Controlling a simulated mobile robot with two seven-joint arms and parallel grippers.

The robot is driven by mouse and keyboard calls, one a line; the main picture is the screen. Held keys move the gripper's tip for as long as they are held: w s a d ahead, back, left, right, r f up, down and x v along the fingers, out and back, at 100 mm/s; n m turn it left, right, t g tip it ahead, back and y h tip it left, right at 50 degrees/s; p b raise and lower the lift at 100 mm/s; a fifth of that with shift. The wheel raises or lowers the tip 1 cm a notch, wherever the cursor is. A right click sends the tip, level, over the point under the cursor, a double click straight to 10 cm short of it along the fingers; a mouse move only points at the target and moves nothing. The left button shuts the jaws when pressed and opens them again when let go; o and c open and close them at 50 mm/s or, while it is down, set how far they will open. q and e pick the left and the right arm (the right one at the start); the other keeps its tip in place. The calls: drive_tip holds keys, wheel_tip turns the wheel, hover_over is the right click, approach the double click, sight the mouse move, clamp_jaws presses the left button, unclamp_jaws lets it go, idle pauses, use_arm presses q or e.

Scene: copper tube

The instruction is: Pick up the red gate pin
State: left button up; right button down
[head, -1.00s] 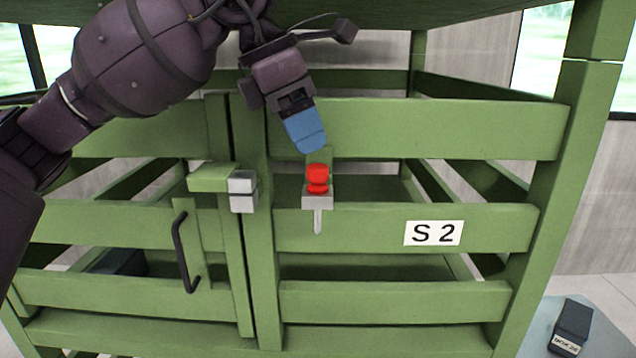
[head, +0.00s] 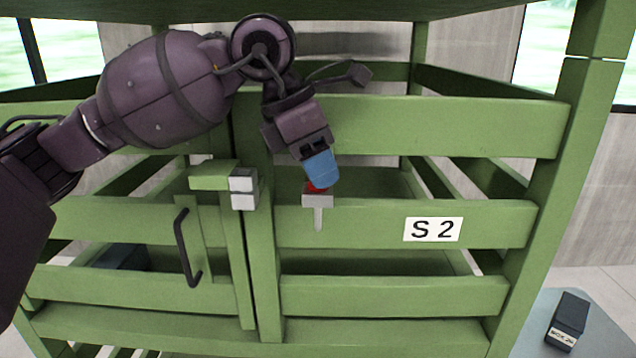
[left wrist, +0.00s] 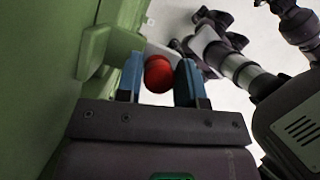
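The red gate pin (head: 314,187) stands in a grey bracket (head: 318,201) on the green crate's front, its shank showing below. In the head view my left gripper (head: 321,168) is over it, its blue fingertips hiding most of the red knob. In the left wrist view the red knob (left wrist: 158,74) sits between the two blue fingers of my left gripper (left wrist: 160,78), with narrow gaps on both sides. The fingers are open around it. My right gripper cannot be made out in either view.
A green latch with a grey block (head: 243,188) is left of the pin, above a black door handle (head: 184,248). Green rails surround the pin. A label reading S 2 (head: 433,229) is to the right. A small black box (head: 569,318) lies at lower right.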

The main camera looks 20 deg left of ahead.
use_arm(q)
drive_tip(key=c, duration=0.5)
drive_tip(key=shift+r, duration=0.1)
wheel_tip(320, 180, up, 10)
drive_tip(key=shift+f+b, duration=0.1)
drive_tip(key=shift+b, duration=0.5)
